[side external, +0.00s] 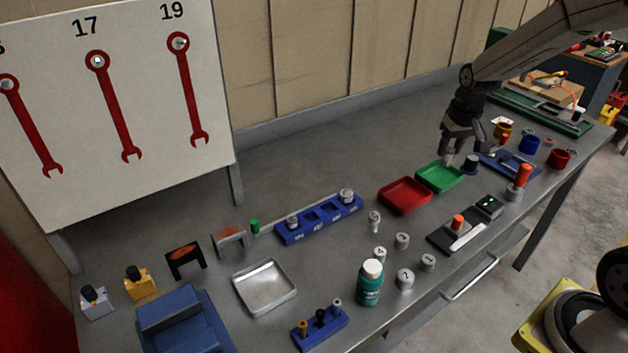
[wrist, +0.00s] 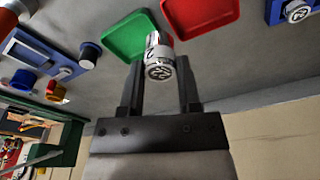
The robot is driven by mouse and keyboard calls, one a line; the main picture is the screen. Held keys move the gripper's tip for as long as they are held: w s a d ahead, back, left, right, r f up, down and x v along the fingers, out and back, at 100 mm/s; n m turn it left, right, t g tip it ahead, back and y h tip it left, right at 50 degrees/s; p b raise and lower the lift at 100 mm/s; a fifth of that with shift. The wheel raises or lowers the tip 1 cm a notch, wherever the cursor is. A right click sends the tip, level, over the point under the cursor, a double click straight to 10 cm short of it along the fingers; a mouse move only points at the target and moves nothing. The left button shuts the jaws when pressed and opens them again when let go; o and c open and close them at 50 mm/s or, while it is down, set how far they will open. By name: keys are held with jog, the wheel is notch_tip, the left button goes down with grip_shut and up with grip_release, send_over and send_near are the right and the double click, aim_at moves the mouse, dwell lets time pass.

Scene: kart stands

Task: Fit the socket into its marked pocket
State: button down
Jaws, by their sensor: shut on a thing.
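My gripper (side external: 458,150) is shut on a silver socket (wrist: 160,58), which shows between the fingertips in the wrist view. A dark number is marked on the socket's end; I cannot read it surely. In the side view the held socket (side external: 448,159) is small, above or near the back edge of the green tray (side external: 440,178). The blue socket rail (side external: 318,221) lies farther left on the bench, with a socket at each end and open pockets between. Its pocket marks are too small to read. Part of the rail (wrist: 272,14) shows at the wrist view's top right.
The red tray (side external: 404,195) lies between the green tray and the rail. Loose numbered cylinders (side external: 402,241), a teal bottle (side external: 370,283) and a metal tray (side external: 264,287) stand toward the front. Coloured cups (side external: 529,144) are at the right. Bare bench lies behind the trays.

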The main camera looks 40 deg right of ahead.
jog(key=shift+a, duration=0.1)
dwell(0.3)
jog(key=shift+w+a, duration=0.15)
jog(key=shift+a, duration=0.45)
jog(key=s+a+r+n, duration=0.1)
jog(key=a+n, duration=0.3)
jog(key=a, duration=1.7)
jog(key=shift+s+a+y, duration=0.25)
jog(key=shift+s+y, duration=0.15)
jog(key=shift+s, duration=0.05)
jog(key=w+f, duration=0.3)
jog(key=w, duration=0.1)
jog(key=w+a+f, duration=0.1)
jog(key=w+f, duration=0.2)
jog(key=w, duration=0.1)
jog(key=w+f, duration=0.2)
jog(key=w, duration=0.2)
jog(key=shift+w+a+f, duration=0.15)
jog(key=shift+w+f, duration=0.55)
